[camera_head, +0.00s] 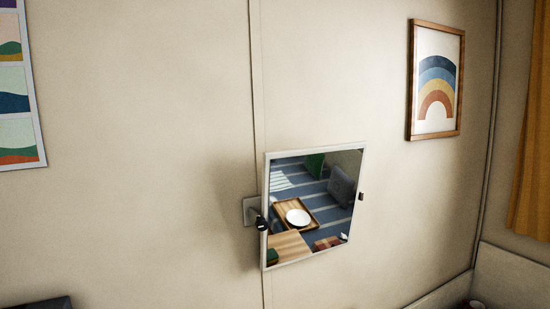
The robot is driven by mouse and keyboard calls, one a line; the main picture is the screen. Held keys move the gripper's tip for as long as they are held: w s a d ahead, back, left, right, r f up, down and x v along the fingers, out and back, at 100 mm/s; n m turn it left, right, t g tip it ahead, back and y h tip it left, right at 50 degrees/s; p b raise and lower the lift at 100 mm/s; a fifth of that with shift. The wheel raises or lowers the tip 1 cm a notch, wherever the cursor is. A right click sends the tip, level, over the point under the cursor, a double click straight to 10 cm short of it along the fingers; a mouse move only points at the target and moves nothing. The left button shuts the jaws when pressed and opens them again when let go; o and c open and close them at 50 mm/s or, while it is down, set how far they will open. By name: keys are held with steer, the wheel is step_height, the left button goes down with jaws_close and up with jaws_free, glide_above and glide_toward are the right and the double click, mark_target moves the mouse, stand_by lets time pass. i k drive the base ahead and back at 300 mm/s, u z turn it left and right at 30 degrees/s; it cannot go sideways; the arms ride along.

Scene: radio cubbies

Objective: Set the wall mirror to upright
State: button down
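The wall mirror (314,206) is a white-framed square panel, right of the middle and low in the view. It stands out from the cream wall on a pale wall plate (250,211) with a dark knob (261,223) at its left side. A small dark fitting (361,196) shows at its right edge. Its glass reflects a striped blue floor, a wooden tray with a white plate and other furniture from above, so its face looks tipped downward; the exact angle is hard to tell. My gripper is not in view.
A framed rainbow picture (436,82) hangs at the upper right, and a colourful print (18,95) at the left edge. An orange curtain (533,140) hangs at the far right. A dark object (42,303) shows at the bottom left.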

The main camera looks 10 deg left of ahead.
mark_target(311, 195)
steer(key=i, duration=0.85)
steer(key=z, duration=0.05)
